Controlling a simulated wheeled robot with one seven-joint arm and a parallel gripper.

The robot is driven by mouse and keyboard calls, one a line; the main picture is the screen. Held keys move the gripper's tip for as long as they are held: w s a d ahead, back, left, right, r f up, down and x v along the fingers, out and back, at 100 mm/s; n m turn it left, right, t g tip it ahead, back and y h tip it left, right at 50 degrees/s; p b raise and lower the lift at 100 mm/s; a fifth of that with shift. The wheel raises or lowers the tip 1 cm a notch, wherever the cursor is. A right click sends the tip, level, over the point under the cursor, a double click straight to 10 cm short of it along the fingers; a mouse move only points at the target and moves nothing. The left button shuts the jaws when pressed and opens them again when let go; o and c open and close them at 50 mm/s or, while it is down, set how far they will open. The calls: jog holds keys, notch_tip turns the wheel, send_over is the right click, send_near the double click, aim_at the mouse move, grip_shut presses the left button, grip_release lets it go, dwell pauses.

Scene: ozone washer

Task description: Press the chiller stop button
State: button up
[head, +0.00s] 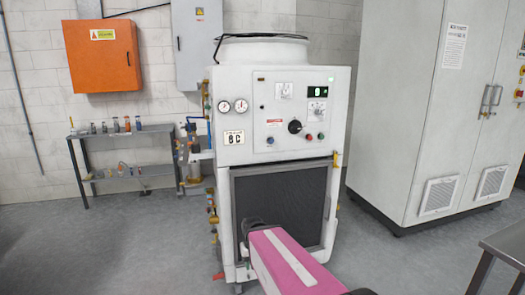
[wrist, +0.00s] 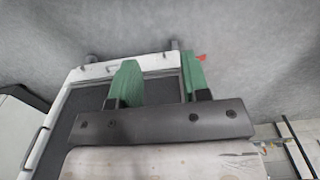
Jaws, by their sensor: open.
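The chiller (head: 240,150) is a white upright cabinet with a control panel on its upper front and a dark grille below. No readable label shows which is the stop. A blue button (head: 270,140) is further left, and a black rotary knob (head: 295,126) is between. My gripper (wrist: 160,80) shows two green fingers, apart and empty, in front of the chiller's lower part in the wrist view. In the head view my pink arm reaches toward the grille, below the panel; the fingers are hidden there.
A large white cabinet (head: 405,130) stands right of the chiller. A metal table corner (head: 508,245) is at the lower right. A grey shelf (head: 120,135) with small bottles and an orange wall box (head: 103,56) are at the left. Floor at front left is clear.

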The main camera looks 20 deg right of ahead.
dwell(0.4)
grip_shut()
dwell(1.5)
